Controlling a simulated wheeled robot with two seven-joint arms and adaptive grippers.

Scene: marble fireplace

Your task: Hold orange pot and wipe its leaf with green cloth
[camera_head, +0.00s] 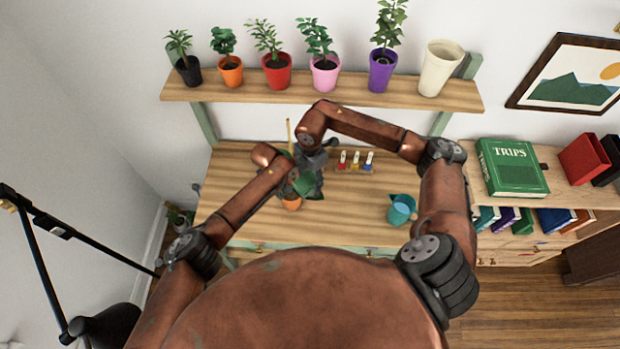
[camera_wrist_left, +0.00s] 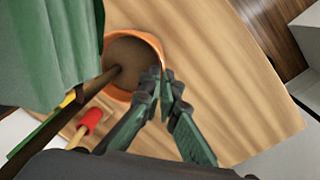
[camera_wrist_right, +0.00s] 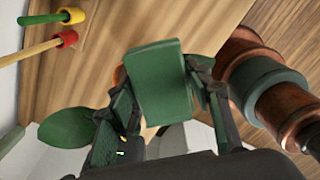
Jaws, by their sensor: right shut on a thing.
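The orange pot (camera_head: 292,204) stands on the wooden table in the head view, partly hidden by my arms. In the left wrist view, the pot's rim (camera_wrist_left: 152,42) surrounds brown soil and a dark stem. My left gripper (camera_wrist_left: 164,80) has its fingertips close together at the rim; whether they clamp it is unclear. My right gripper (camera_wrist_right: 166,90) is shut on the green cloth (camera_wrist_right: 160,80), held above the table near the pot. A green leaf (camera_wrist_right: 68,127) is left of the cloth, apart from it in the right wrist view. A large green surface fills the left wrist view's upper left.
Small red, yellow and blue items (camera_head: 356,161) stand behind the pot. A teal cup (camera_head: 401,209) stands on the table's right side. A shelf (camera_head: 330,94) above holds several potted plants and a cream vase (camera_head: 440,68). The table's front right is mostly clear.

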